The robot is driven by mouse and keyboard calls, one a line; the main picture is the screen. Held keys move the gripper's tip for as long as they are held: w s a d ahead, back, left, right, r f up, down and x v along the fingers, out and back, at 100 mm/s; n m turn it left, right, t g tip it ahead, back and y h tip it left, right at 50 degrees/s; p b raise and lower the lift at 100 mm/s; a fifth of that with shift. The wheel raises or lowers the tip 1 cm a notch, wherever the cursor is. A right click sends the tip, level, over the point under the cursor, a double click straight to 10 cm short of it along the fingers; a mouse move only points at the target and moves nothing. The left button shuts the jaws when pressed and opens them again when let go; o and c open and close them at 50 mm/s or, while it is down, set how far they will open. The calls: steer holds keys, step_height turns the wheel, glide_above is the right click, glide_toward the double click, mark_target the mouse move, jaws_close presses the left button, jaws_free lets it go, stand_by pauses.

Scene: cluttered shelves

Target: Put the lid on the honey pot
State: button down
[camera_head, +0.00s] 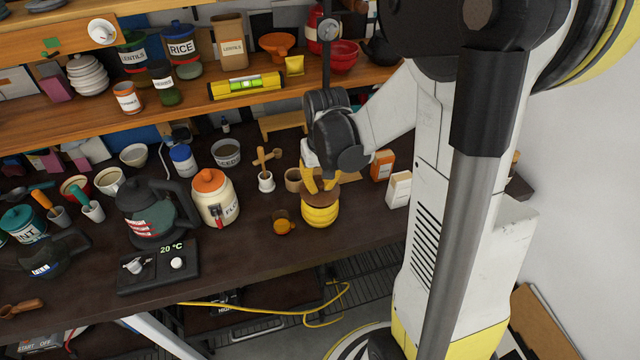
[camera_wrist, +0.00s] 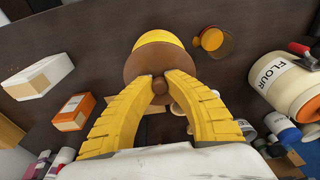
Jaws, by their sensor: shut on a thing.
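The honey pot (camera_head: 319,214) is a rounded yellow pot near the front edge of the dark worktop. Its brown round lid (camera_head: 311,197) is over its top and looks roughly level. My gripper (camera_head: 321,185), with yellow fingers, is above the pot and shut on the lid's knob. In the wrist view my gripper (camera_wrist: 159,79) pinches the knob, and the lid (camera_wrist: 150,60) covers most of the pot (camera_wrist: 158,37). Whether the lid touches the rim cannot be told; the pot's opening is hidden.
A small amber cup (camera_head: 284,222) stands just left of the pot. The flour jar (camera_head: 214,199) and kettle (camera_head: 150,211) are further left. An orange box (camera_head: 382,165) and a white box (camera_head: 397,190) stand to the right. A shelf (camera_head: 200,98) runs behind.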

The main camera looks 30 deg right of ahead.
steer(key=shift+f+b, duration=0.95)
stand_by(1.4)
steer(key=c, duration=1.4)
jaws_free()
steer(key=shift+o, duration=0.2)
step_height(320, 180, up, 12)
steer(key=s, duration=0.1)
steer(key=shift+s+a, duration=0.25)
steer(key=shift+s, duration=0.1)
steer(key=s+a+r+n+t, duration=0.2)
steer(key=s+a+t, duration=0.3)
steer(key=s+a, duration=0.4)
steer(key=a+n, duration=0.1)
steer(key=a, duration=0.3)
steer(key=shift+r, duration=0.15)
